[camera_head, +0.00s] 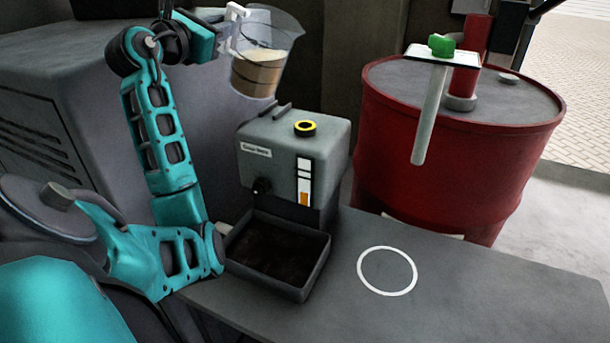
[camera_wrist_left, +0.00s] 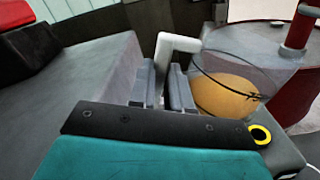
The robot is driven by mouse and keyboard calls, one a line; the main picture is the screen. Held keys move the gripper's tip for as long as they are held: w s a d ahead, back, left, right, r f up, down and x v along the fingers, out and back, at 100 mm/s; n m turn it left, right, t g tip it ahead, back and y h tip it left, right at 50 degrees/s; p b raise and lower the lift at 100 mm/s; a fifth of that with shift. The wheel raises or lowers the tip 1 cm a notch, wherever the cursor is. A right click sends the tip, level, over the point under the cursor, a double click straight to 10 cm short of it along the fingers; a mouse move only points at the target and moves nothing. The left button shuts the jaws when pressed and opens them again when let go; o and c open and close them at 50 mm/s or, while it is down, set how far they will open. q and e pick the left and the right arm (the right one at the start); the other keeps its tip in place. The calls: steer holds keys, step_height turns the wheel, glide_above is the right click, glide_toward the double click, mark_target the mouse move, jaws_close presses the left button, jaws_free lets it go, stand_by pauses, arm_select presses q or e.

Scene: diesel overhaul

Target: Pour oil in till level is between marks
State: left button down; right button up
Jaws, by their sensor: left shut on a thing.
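A clear jug (camera_head: 262,65) with amber oil in its lower part is held in the air above and behind the grey gearbox-like housing (camera_head: 265,170). My left gripper (camera_head: 226,36) is shut on the jug's white handle; the handle (camera_wrist_left: 176,46) and jug (camera_wrist_left: 232,85) also show in the left wrist view. The jug looks near upright, and no oil stream shows. The housing's yellow-ringed filler opening (camera_head: 305,128) is uncovered, below and right of the jug. The white level gauge (camera_head: 304,182) shows orange only near its bottom. My right gripper is out of view.
A black drip tray (camera_head: 318,278) stands in front of the housing. A white circle (camera_head: 387,271) marks the clear bench (camera_head: 480,290) to its right.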

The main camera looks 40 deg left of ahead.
arm_select(q)
steer(key=shift+r, duration=0.1)
stand_by(0.3)
steer(key=shift+d+r+m, duration=0.1)
steer(key=shift+r+m, duration=0.3)
steer(key=shift+m, duration=0.2)
steer(key=shift+d+r+m+b, duration=0.2)
steer(key=shift+m+b, duration=0.15)
steer(key=shift+m, duration=0.25)
steer(key=shift+w+d+m+b, duration=0.1)
steer(key=shift+m+b, duration=0.2)
steer(key=shift+m, duration=0.1)
steer(key=shift+r, duration=0.2)
